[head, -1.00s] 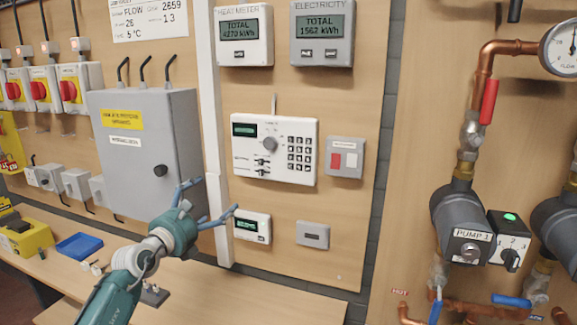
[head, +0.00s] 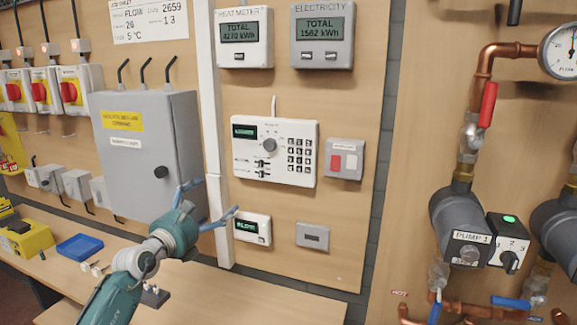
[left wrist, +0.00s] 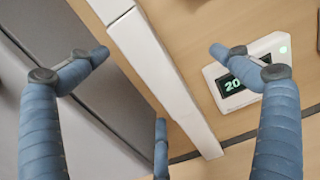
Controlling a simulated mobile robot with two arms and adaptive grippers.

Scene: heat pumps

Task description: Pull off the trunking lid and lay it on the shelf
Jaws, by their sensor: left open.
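The white trunking (head: 207,95) runs down the board between the grey cabinet and the meters. A seam marks off its lower length, the lid (head: 218,240), which also shows in the left wrist view (left wrist: 165,75). My left gripper (head: 213,199) is open in front of this lower length, with blue fingers on either side of it. In the left wrist view the fingers (left wrist: 155,60) are spread wide, with the lid between them and no clear contact. A third finger partly covers the cabinet side. The wooden shelf (head: 260,295) lies below. My right gripper is not in view.
The grey cabinet (head: 150,150) stands close left of the trunking. A small white display unit (head: 252,228) is close on its right. A blue tray (head: 79,247) and small parts lie on the shelf's left; the stretch right of my arm is clear.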

